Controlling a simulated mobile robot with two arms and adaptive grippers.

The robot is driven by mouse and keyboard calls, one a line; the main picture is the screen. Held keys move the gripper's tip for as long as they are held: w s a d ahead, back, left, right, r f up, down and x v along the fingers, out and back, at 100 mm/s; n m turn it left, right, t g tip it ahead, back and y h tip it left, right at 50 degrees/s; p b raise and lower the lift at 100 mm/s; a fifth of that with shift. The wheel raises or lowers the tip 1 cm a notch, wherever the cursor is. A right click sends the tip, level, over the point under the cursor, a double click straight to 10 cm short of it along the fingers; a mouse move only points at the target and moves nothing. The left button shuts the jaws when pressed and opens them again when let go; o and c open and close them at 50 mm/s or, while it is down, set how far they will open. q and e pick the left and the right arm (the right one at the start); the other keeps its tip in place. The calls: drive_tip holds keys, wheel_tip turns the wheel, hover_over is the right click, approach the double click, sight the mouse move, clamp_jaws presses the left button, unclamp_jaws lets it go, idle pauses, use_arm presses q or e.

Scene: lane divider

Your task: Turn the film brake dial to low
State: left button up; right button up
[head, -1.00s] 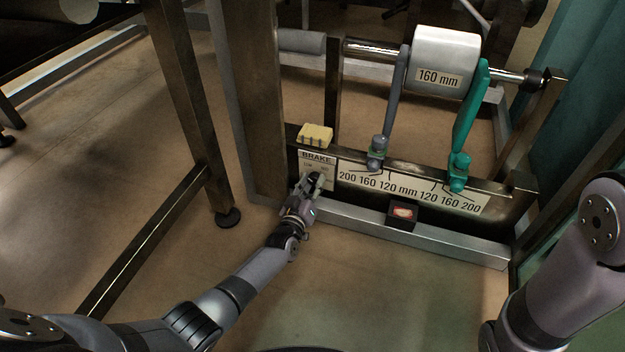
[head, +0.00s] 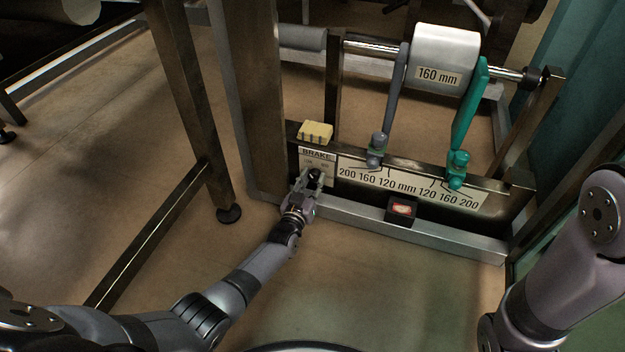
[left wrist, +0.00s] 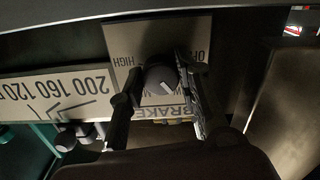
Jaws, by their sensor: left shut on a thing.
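The brake dial (head: 315,174) is a dark round knob on a pale panel (head: 316,155) labelled BRAKE. My left gripper (head: 314,178) is shut on the dial, one finger on each side. In the upside-down left wrist view the dial (left wrist: 160,79) sits between the fingers. Its white line points to the lower right there, toward the panel corner that one finger partly covers. OFF and HIGH are readable above it. My right arm shows at the right, but its gripper is out of view.
A yellow block (head: 315,132) sits on the rail above the panel. A scale plate (head: 408,188), a grey guide (head: 392,105), a green guide (head: 467,110) and a white roll (head: 443,55) are to the right. A small dark box (head: 402,209) is below the scale.

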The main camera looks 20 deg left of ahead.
use_arm(q)
drive_tip(key=o, duration=1.1)
drive_tip(key=shift+o, duration=0.2)
